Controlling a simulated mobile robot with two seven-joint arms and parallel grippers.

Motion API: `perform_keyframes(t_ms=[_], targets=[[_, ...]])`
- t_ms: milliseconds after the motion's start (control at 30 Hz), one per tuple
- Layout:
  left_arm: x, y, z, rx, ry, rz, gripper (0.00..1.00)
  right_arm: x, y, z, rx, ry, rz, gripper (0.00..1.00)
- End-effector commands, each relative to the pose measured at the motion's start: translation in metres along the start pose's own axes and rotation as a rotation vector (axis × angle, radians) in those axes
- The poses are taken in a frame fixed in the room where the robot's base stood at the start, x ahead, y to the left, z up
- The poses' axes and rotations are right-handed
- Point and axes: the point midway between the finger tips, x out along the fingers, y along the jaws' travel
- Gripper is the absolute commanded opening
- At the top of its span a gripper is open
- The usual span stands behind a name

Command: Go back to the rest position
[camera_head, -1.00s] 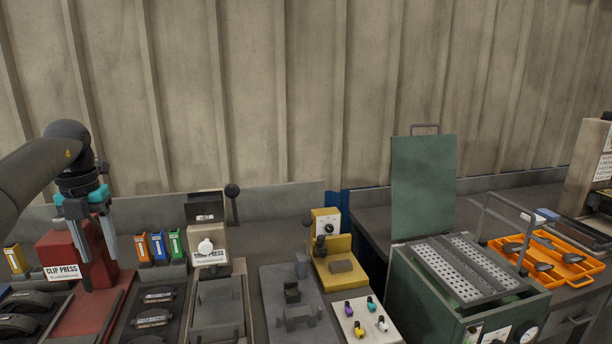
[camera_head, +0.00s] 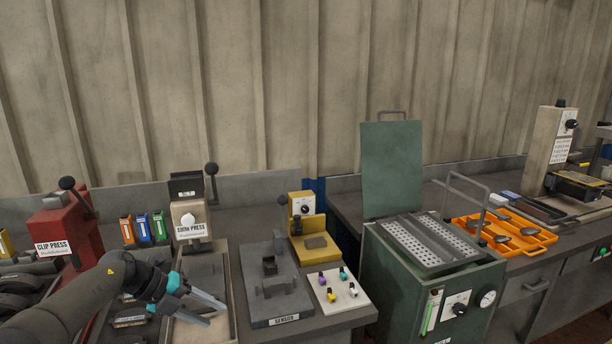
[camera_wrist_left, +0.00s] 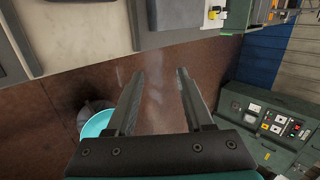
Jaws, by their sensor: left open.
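My left gripper (camera_head: 217,308) comes in from the lower left in the head view. It is low over the front of the bench, in front of the shim press (camera_head: 191,229). Its two grey fingers are apart with nothing between them. In the left wrist view the open fingers (camera_wrist_left: 154,88) show above the brown floor (camera_wrist_left: 158,125), with the bench edge beyond them. My right gripper is not in view.
The red clip press (camera_head: 62,235) stands behind my left arm. The grey sensor fixture (camera_head: 262,300) and white tray with coloured knobs (camera_head: 350,300) lie to the right. A green cabinet (camera_head: 400,290) with raised lid and an orange tray (camera_head: 545,237) stand further right.

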Motion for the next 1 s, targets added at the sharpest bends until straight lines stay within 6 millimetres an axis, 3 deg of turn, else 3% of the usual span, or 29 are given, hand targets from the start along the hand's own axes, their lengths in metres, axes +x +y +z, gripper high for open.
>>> perform_keyframes(t_ms=[33, 100, 267, 367, 567, 667, 800, 1000], targets=[[0.034, 0.006, -0.013, -0.064, -0.010, -0.078, 0.52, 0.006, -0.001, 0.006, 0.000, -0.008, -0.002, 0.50], [0.066, 0.011, -0.024, -0.164, -0.045, -0.181, 0.52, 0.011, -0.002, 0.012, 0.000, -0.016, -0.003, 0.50], [0.128, 0.041, -0.050, -0.458, -0.148, -0.362, 0.52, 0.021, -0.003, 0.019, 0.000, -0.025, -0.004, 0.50], [0.159, 0.075, -0.070, -0.678, -0.228, -0.430, 0.52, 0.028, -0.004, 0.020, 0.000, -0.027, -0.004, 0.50], [0.210, 0.181, -0.134, -1.175, -0.417, -0.445, 0.52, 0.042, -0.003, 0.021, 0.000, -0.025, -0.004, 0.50], [0.227, 0.239, -0.180, -1.414, -0.511, -0.395, 0.52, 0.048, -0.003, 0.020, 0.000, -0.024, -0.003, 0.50], [0.242, 0.313, -0.258, -1.711, -0.629, -0.283, 0.52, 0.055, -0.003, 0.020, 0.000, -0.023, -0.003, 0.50], [0.247, 0.393, -0.385, -2.075, -0.774, -0.066, 0.52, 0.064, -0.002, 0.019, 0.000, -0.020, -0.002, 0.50]])
